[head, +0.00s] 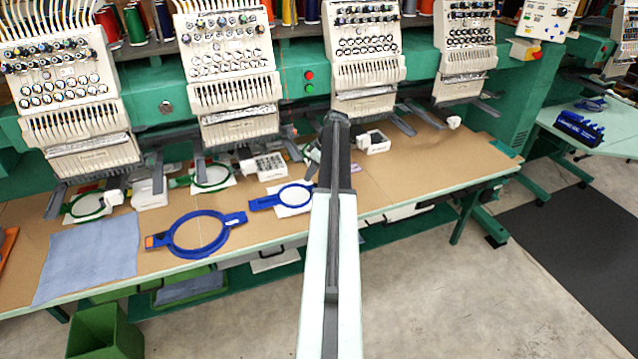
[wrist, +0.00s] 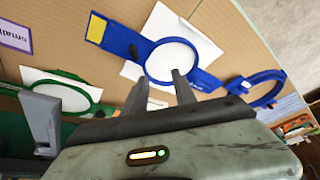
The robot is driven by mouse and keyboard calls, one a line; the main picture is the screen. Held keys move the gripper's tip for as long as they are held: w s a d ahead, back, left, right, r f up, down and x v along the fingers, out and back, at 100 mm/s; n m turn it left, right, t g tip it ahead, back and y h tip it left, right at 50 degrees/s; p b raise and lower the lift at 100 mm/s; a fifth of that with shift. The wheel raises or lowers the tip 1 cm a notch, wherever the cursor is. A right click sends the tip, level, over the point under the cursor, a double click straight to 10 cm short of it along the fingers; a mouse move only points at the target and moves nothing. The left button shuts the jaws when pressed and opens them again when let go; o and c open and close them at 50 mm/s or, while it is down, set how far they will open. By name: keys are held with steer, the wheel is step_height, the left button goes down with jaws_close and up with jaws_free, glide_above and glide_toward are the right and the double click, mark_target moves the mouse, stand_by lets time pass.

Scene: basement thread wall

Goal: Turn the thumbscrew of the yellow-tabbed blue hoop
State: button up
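The yellow-tabbed blue hoop (wrist: 150,62) lies on a white sheet in the upper middle of the wrist view. Its yellow tab (wrist: 96,28) is at the upper left end of its blue arm. In the head view the same smaller blue hoop (head: 277,200) lies left of my arm, its tab hidden.
A larger blue hoop (head: 171,241) with an orange tab lies left in the head view. Green hoops (head: 212,185) lie under the embroidery heads. A blue cloth (head: 90,258) covers the table's left part. A purple label (wrist: 15,37) is at the wrist view's left. The tabletop right of my arm is mostly clear.

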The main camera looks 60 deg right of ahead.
steer(key=s+d, duration=0.4)
steer(key=d, duration=0.1)
steer(key=b+x, duration=0.7)
steer(key=x, duration=0.1)
steer(key=shift+w+a+r, duration=0.1)
steer(key=shift+w, duration=0.2)
steer(key=shift+r+t, duration=0.15)
steer(key=shift+t, duration=0.15)
